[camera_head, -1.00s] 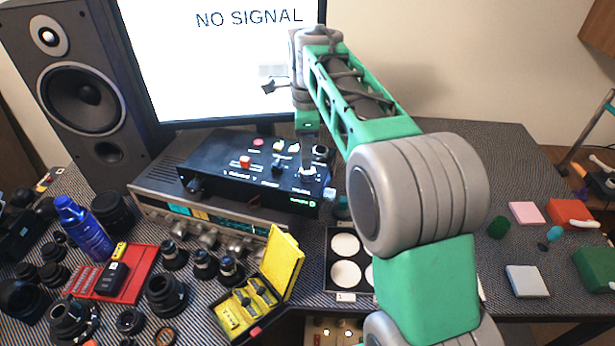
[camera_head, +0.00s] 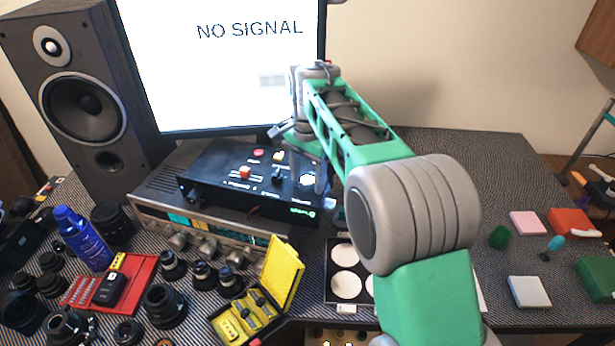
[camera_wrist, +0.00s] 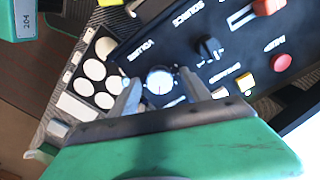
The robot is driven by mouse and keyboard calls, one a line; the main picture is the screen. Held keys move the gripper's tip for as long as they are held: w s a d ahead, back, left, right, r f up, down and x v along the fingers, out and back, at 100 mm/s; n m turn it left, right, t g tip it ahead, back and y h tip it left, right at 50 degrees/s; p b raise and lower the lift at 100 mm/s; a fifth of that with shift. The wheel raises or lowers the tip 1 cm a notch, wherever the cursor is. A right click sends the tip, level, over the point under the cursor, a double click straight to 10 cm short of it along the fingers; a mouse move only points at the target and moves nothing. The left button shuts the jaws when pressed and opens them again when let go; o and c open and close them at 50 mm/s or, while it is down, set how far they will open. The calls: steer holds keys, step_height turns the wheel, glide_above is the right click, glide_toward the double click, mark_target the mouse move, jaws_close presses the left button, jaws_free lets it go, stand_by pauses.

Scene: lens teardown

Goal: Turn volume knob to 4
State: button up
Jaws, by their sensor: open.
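The volume knob (camera_wrist: 160,79) is round with a pale top, at a corner of the black control box (camera_head: 225,185), near the printed word VOLUME. A thin dark mark shows on its top; I cannot read which number it is set to. My gripper (camera_wrist: 161,86) is open, with one finger on each side of the knob in the wrist view. I cannot tell whether the fingers touch it. In the head view my gripper (camera_head: 318,178) points down at the box's right end, and the arm partly hides that area.
The box sits on a silver receiver (camera_head: 155,212). A monitor (camera_head: 225,65) stands behind. A tray with white discs (camera_head: 343,250) lies in front.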

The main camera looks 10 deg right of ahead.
steer(key=shift+c, duration=0.4)
jaws_close()
